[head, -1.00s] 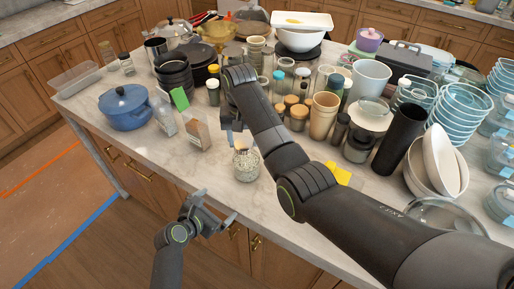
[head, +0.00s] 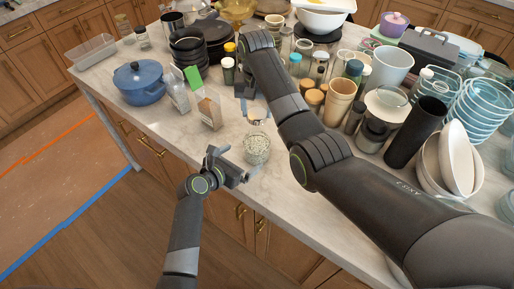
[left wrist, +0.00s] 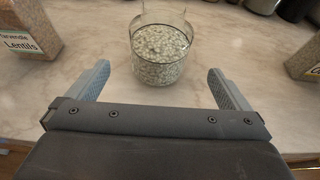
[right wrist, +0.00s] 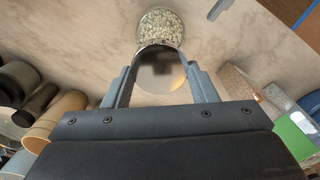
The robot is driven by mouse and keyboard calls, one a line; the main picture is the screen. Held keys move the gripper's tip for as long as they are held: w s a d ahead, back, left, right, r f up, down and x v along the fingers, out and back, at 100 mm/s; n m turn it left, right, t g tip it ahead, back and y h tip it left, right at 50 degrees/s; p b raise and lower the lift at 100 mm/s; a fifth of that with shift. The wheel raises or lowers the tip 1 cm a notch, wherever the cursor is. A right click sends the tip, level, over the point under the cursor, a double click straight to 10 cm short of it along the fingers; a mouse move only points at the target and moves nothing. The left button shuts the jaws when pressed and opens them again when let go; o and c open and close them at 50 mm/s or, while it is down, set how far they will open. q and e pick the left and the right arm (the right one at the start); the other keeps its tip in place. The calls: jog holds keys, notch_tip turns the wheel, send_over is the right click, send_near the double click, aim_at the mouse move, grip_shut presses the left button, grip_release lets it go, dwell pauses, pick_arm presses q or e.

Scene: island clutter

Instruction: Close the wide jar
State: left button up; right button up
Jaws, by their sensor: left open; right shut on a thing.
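The wide jar (head: 257,152) is clear glass, filled with pale grains, and stands upright and open-topped near the counter's front edge. It also shows in the left wrist view (left wrist: 160,55). My left gripper (head: 242,172) is open, low at the jar's front left; in its wrist view the jar is ahead, centred between the fingers (left wrist: 158,82) and not gripped. My right gripper (head: 250,103) is behind the jar, shut on a round shiny lid (right wrist: 160,70). In the right wrist view the jar (right wrist: 160,24) is beyond the lid, partly hidden by it.
A bag of lentils (head: 209,112) stands left of the jar, beside another bag (head: 179,96). A blue pot (head: 139,83) is further left. Jars and cups (head: 340,98) crowd the counter to the right, behind my right arm. Bare counter surrounds the jar.

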pick_arm(q)
jog(key=x, duration=0.9)
jog(key=shift+r, duration=0.1)
jog(key=c, duration=1.3)
jog(key=shift+c, duration=0.2)
pick_arm(e)
send_over(257, 133)
jog(key=shift+f, duration=2.45)
jog(key=shift+f, duration=0.9)
jog(key=shift+f, duration=0.5)
